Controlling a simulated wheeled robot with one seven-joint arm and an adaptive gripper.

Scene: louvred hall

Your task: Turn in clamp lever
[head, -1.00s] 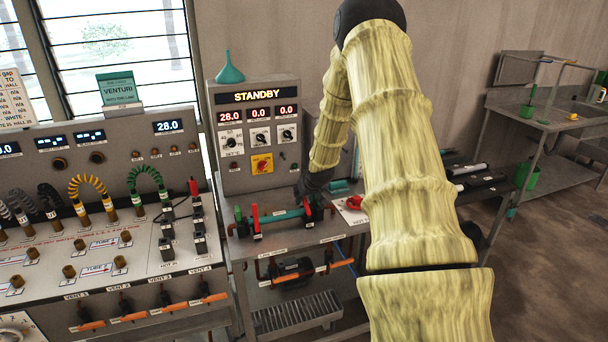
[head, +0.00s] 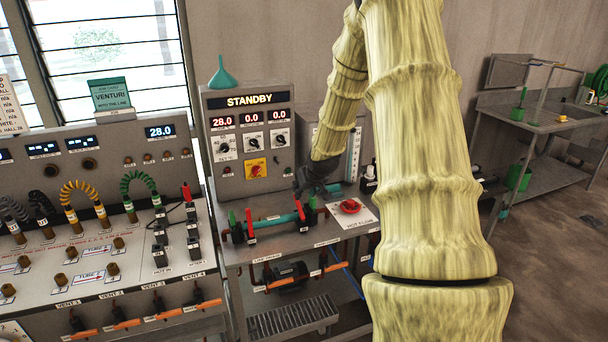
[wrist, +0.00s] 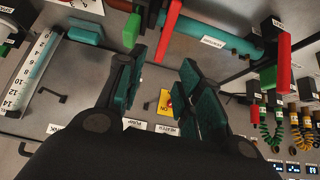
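A teal tube (head: 278,220) lies across the bench between two dark end clamps. At its left end stand a green lever (head: 232,218) and a red lever (head: 249,217); these also show at the right of the wrist view, the red one (wrist: 284,65) beside the tube. At the right end, a red lever (head: 298,211) and a green lever (head: 313,203) sit close to my gripper (head: 308,192). In the wrist view, that red lever (wrist: 169,32) and green lever (wrist: 131,30) are just beyond my open, empty fingers (wrist: 164,66). I see a gap between fingers and levers.
A red handwheel (head: 350,206) on a white plate lies right of the tube. The STANDBY panel (head: 250,150) with a red knob on yellow rises behind. A ruled scale (wrist: 30,75) shows in the wrist view. The hose-covered console (head: 100,240) is at left.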

